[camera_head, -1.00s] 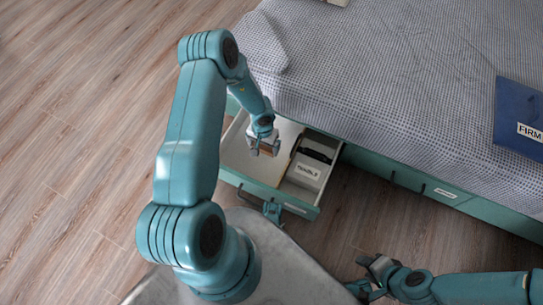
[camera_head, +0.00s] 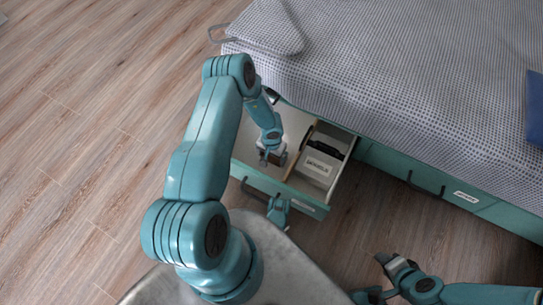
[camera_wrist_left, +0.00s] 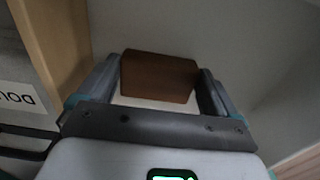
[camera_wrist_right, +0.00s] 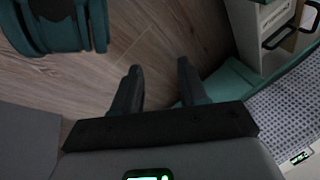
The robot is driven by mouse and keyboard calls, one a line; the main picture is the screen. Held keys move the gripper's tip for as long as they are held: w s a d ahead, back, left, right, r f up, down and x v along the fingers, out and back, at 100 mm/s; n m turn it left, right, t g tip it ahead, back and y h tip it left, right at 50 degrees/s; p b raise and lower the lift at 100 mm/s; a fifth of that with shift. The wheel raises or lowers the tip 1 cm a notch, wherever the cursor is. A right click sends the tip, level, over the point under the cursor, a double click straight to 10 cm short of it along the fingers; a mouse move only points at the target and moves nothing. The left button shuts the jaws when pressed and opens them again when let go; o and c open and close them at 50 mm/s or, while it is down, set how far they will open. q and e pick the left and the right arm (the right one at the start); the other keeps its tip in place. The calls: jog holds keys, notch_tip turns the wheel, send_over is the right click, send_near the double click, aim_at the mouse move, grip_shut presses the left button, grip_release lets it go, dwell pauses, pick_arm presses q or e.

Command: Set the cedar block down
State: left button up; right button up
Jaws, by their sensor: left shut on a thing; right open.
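The cedar block (camera_wrist_left: 158,77) is a reddish-brown block between the fingers of my left gripper in the left wrist view. My left gripper (camera_head: 273,158) is shut on it, low inside the left compartment of the open drawer (camera_head: 310,205). In the head view the block is mostly hidden by the gripper, and I cannot tell whether it touches the drawer floor. My right gripper (camera_wrist_right: 158,85) is open and empty over the wooden floor; in the head view it shows at the lower right (camera_head: 390,262).
A wooden divider (camera_head: 300,150) splits the drawer. The right compartment holds a pale labelled box (camera_head: 319,166) with a dark item behind it. The bed (camera_head: 390,75) with a checked cover stands above the drawer. A blue folder (camera_head: 535,108) lies on the bed.

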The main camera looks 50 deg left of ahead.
pick_arm(q)
jog(key=shift+f, duration=0.15)
jog(key=o, duration=0.7)
jog(key=shift+o, duration=0.2)
jog(key=shift+r, duration=0.35)
notch_tip(320, 180, up, 12)
jog(key=p, duration=0.6)
jog(key=shift+f+p, duration=0.15)
jog(key=shift+p, duration=0.25)
pick_arm(e)
jog(key=s+a+r+g, duration=0.1)
jog(key=s+r, duration=0.3)
jog(key=r, duration=0.2)
jog(key=shift+s+r+g, duration=0.35)
jog(key=shift+s+g, duration=0.05)
